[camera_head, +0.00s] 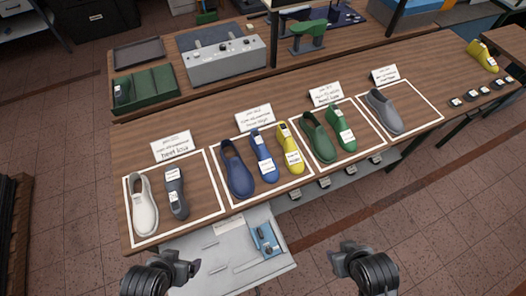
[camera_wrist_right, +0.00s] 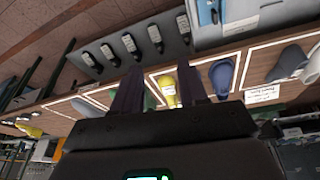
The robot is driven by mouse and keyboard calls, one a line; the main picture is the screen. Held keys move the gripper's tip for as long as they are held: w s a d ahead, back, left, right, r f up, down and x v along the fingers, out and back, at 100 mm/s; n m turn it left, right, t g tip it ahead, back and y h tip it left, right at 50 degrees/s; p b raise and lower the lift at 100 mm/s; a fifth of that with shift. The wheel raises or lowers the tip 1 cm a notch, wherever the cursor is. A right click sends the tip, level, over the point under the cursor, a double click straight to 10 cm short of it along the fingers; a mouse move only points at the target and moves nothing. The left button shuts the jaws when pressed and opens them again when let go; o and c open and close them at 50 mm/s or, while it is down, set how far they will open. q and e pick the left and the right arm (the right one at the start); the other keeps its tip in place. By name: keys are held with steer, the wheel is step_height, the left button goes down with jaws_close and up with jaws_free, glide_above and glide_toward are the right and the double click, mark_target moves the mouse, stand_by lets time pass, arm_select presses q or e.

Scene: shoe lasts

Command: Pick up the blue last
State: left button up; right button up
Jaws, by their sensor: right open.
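The blue last (camera_head: 264,158) with white labels lies in the second white-outlined section on the wooden table, in the head view. It is between a blue shoe (camera_head: 237,170) on its left and a yellow last (camera_head: 291,150) on its right. My left gripper (camera_head: 188,267) and right gripper (camera_head: 341,262) are in front of the table, apart from all the shoes. In the right wrist view my right gripper (camera_wrist_right: 158,85) is open and empty. The yellow last (camera_wrist_right: 166,88) and blue shoe (camera_wrist_right: 222,77) show beyond its fingers; the blue last seems hidden behind one finger. The left gripper's jaws are unclear.
A white shoe (camera_head: 144,204) and grey last (camera_head: 176,193) lie left. Label cards stand behind the sections. A shelf with a blue device (camera_head: 265,240) juts below the table's front edge.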

steer(key=shift+d, duration=0.15)
steer(key=shift+o, duration=0.4)
steer(key=o, duration=0.7)
steer(key=shift+o, duration=0.5)
